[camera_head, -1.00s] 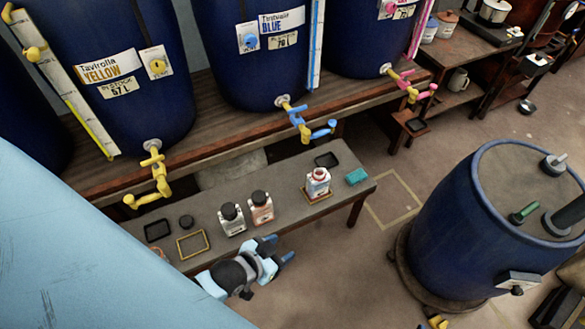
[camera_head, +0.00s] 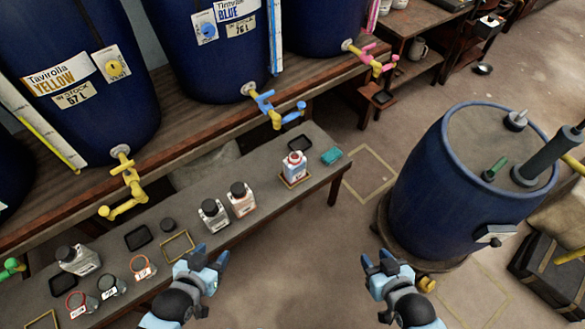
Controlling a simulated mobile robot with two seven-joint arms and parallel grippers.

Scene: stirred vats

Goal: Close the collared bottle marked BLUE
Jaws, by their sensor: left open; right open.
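An uncapped bottle (camera_head: 293,168) with a reddish neck stands upright on a small yellow-edged mat at the right end of the bench; its marking is too small to read. A loose black cap (camera_head: 168,225) lies on the bench further left. Two black-capped bottles, a white one (camera_head: 214,214) and a pinkish one (camera_head: 241,199), stand between them. My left gripper (camera_head: 207,256) is open and empty in front of the bench, below the white bottle. My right gripper (camera_head: 381,261) is open and empty over the floor, right of the bench.
Another capped bottle (camera_head: 78,260) and several ringed jars (camera_head: 142,268) stand at the bench's left. Vats with yellow, blue (camera_head: 274,112) and pink taps stand behind. A blue stirred vat (camera_head: 440,190) stands at right; floor between is clear.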

